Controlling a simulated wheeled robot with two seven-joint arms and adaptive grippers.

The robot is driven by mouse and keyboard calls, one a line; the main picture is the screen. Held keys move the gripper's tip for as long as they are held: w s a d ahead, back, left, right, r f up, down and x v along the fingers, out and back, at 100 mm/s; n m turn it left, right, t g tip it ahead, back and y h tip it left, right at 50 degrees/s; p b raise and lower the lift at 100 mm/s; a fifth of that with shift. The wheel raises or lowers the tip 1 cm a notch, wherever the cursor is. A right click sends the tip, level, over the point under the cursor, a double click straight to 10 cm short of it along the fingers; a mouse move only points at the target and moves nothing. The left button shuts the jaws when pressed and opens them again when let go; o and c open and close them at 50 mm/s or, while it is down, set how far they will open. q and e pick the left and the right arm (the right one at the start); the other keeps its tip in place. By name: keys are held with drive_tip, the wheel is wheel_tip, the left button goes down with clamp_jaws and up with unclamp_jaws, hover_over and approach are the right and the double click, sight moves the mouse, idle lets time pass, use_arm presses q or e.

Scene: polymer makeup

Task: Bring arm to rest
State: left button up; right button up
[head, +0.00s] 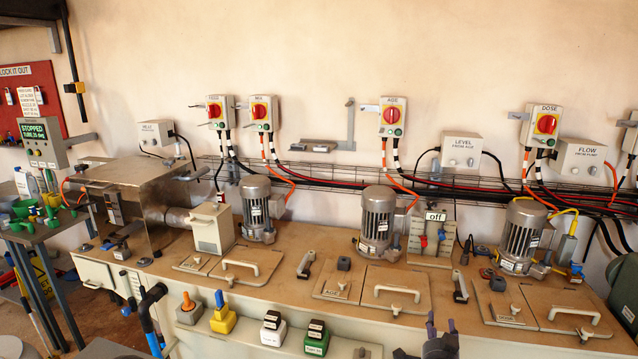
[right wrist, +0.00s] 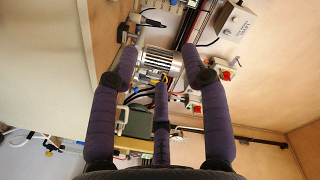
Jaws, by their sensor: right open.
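My right gripper (head: 440,336) shows at the bottom edge of the head view, right of centre, with dark fingers pointing up. It is in front of the bench (head: 290,240) and apart from everything on it. In the right wrist view its purple padded fingers (right wrist: 160,68) are spread open with nothing held between them. A silver motor (right wrist: 160,64) shows beyond the fingertips in that view. Most of the right arm is out of the head view. My left gripper is not seen in either view.
Motors (head: 377,222) and lidded hatches (head: 395,290) stand along the bench. Switch boxes (head: 393,116) with red knobs hang on the wall. A dark side table (head: 40,225) is at left.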

drive_tip(key=s+a+f+n+g+y+p, duration=0.1)
drive_tip(key=s+a+f+n+g+y, duration=0.2)
drive_tip(key=f, duration=0.4)
drive_tip(key=s+a+f+n+g+y+p, duration=0.1)
drive_tip(key=s+a+f+g, duration=0.2)
drive_tip(key=f, duration=0.5)
drive_tip(key=s+a+f+n+g+y+p, duration=0.1)
drive_tip(key=s+a+f+n+y, duration=0.15)
drive_tip(key=a+f, duration=0.35)
use_arm(q)
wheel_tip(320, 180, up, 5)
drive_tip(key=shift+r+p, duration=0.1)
drive_tip(key=shift+p, duration=0.95)
use_arm(e)
drive_tip(key=s+a+f+n+g+y, duration=0.1)
drive_tip(key=s+a+f+g, duration=0.1)
drive_tip(key=s, duration=0.6)
drive_tip(key=s+a+f+n+g+y, duration=0.1)
drive_tip(key=s+a+f+g, duration=0.2)
drive_tip(key=s+f, duration=0.3)
drive_tip(key=s+a+f+n+g+y, duration=0.1)
drive_tip(key=s+a+f+g, duration=0.2)
drive_tip(key=s, duration=0.7)
drive_tip(key=shift+s+f+g, duration=0.4)
drive_tip(key=shift+f+g, duration=0.1)
drive_tip(key=shift+f, duration=0.1)
